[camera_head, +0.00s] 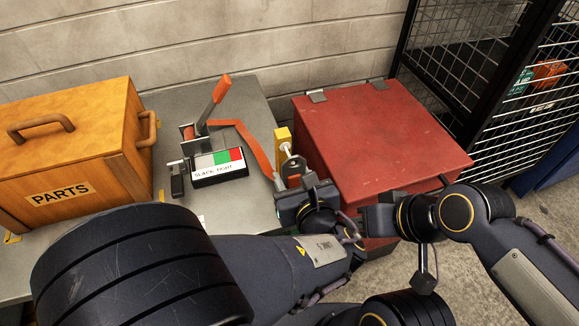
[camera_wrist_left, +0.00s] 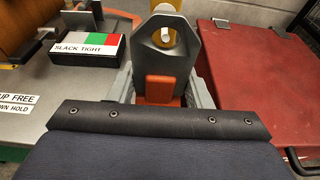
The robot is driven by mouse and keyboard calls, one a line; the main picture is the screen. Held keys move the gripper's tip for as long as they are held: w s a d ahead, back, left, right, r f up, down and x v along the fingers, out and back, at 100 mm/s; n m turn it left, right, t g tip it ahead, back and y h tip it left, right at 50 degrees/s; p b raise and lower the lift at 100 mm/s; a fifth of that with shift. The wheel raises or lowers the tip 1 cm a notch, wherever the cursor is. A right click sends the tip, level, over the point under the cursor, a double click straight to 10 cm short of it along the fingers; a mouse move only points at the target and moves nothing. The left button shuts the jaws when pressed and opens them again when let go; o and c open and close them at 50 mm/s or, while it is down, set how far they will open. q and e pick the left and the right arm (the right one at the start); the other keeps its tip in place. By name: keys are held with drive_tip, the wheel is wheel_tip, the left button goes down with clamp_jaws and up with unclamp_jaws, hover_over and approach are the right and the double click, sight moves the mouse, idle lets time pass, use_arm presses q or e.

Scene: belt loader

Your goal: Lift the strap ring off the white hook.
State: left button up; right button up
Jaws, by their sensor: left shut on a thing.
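The strap ring, a grey metal plate with a hole (camera_head: 294,168), stands upright at the end of the orange strap (camera_head: 250,143). In the left wrist view the ring (camera_wrist_left: 184,46) has an orange piece at its base, between my fingers. My left gripper (camera_head: 297,189) is shut on the strap ring. The white hook (camera_head: 287,149) sticks out from a yellow post (camera_head: 283,137) just behind the ring. Yellow and white show through the ring's hole, and I cannot tell whether the ring still touches the hook. My right gripper (camera_head: 366,216) is to the right, its jaws unclear.
A ratchet with an orange-handled lever (camera_head: 221,89) and a slack/tight indicator box (camera_head: 219,168) are on the grey table (camera_head: 255,205). A wooden parts box (camera_head: 65,150) is at left. A red box (camera_head: 375,135) stands close at right, before a black mesh cage (camera_head: 455,45).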

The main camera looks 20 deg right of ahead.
use_arm(q)
drive_tip(key=shift+s+r, duration=0.15)
drive_tip(key=shift+s, duration=0.25)
drive_tip(key=shift+s, duration=0.1)
